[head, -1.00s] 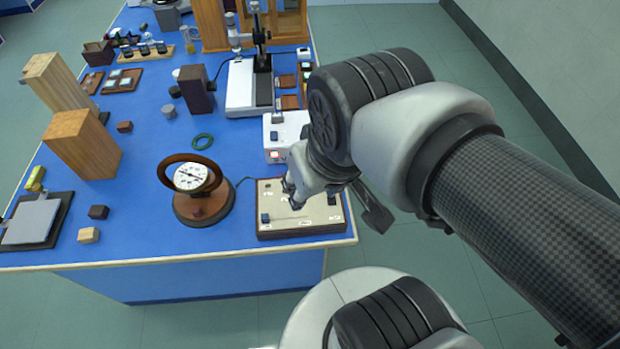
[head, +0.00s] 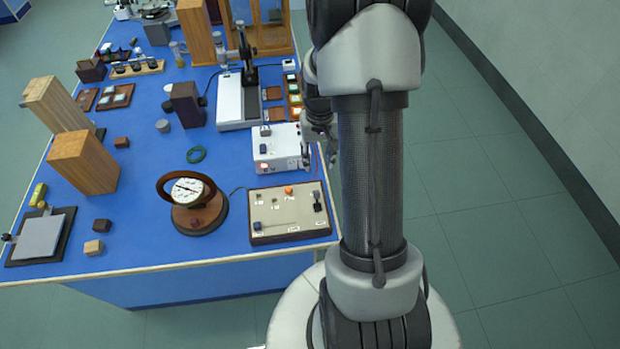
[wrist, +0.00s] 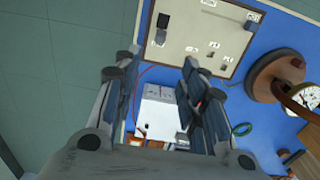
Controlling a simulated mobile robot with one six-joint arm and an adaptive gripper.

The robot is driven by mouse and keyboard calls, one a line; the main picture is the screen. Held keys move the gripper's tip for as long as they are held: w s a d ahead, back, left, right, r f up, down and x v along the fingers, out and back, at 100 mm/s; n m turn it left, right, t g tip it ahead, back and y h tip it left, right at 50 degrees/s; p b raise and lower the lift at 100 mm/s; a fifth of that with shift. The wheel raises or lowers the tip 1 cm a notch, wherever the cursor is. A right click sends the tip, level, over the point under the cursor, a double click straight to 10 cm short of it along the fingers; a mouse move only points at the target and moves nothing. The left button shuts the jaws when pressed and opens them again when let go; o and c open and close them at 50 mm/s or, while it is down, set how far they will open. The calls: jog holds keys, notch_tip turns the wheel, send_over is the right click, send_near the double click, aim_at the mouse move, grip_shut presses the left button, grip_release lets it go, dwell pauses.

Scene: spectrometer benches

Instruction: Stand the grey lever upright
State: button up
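The control panel (head: 268,205), a beige board in a dark frame, lies at the right front of the blue bench; it also shows in the wrist view (wrist: 195,45). A dark lever (head: 316,200) stands at the panel's right. My gripper (wrist: 158,90) is open and empty, its fingers above the white box beyond the panel. In the head view my arm partly hides it.
The white box (head: 282,148) stands behind the panel; an orange knob (head: 288,190) is on the panel's far side. A round dial gauge (head: 190,192) with a wooden base stands left of the panel. A green ring (head: 196,155) lies behind the gauge. Floor is free to the right.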

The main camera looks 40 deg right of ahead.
aim_at(317, 192)
notch_tip(317, 192, down, 17)
jog(key=shift+b, duration=1.25)
jog(key=shift+c, duration=0.4)
grip_shut()
